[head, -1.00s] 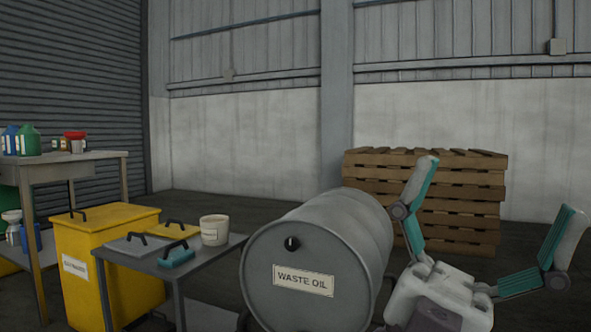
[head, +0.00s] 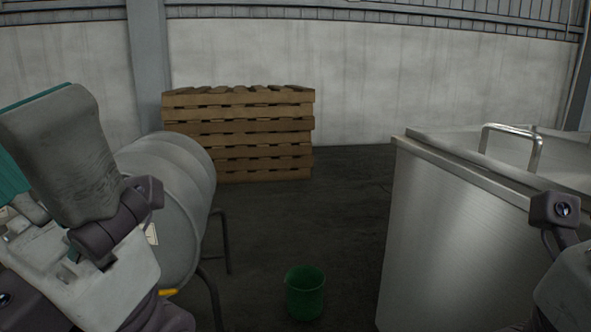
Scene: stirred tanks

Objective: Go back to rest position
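My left gripper (head: 45,130) is large and close at the left edge of the head view. One grey finger points up, with teal parts behind it. Nothing is seen held, but the finger gap is hidden from this angle. Only a dark joint and a grey piece of my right gripper (head: 560,225) show at the right edge, in front of a steel tank. Its fingertips are out of frame.
A grey drum (head: 185,175) lies on a dark stand behind my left gripper. A green bucket (head: 305,293) stands on the floor at bottom centre. A steel tank (head: 455,235) with a handled lid fills the right. Stacked pallets (head: 240,135) stand by the wall. Floor between is clear.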

